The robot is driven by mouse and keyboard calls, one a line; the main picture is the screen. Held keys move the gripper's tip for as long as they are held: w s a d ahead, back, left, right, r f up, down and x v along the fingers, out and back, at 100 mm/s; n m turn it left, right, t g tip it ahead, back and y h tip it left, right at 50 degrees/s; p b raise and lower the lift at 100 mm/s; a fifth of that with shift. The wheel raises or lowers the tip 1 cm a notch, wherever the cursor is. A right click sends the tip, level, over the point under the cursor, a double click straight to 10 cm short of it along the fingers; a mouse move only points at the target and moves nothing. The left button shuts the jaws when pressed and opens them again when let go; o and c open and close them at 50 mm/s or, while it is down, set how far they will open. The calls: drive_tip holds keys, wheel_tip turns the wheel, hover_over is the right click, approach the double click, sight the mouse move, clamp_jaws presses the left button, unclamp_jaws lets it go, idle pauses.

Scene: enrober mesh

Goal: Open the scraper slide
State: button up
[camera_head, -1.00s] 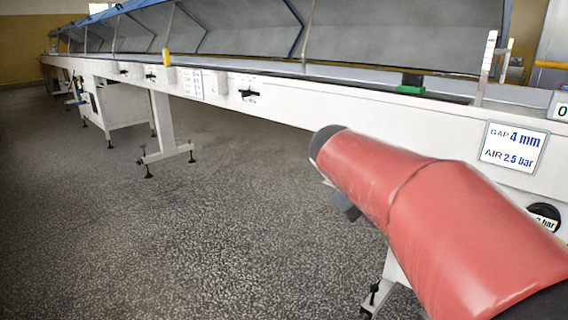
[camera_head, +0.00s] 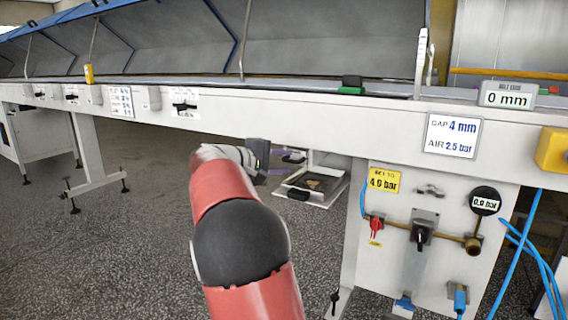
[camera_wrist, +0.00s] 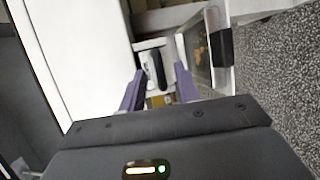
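My gripper (camera_head: 292,156) reaches under the long white machine beam in the head view. In the wrist view its two purple fingers (camera_wrist: 158,88) are apart. A dark oblong handle-like part (camera_wrist: 156,68) shows between or just beyond them; whether they touch it I cannot tell. A low white-framed tray (camera_head: 314,185) with brown residue lies under the beam, and it shows at the right in the wrist view (camera_wrist: 205,45) with a black block on its edge. No part is labelled as the scraper slide. A green and black block (camera_head: 352,86) sits on the beam's top.
A sign (camera_head: 452,134) reads gap 4 mm, air 2.5 bar. A display (camera_head: 507,95) reads 0 mm. The right panel has a yellow 4.0 bar tag (camera_head: 384,181), a 0.0 bar gauge (camera_head: 485,201), a red valve (camera_head: 376,227) and blue hoses (camera_head: 526,238).

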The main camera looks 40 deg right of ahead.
drive_tip(key=shift+d+f, duration=0.15)
drive_tip(key=shift+d, duration=0.55)
clamp_jaws()
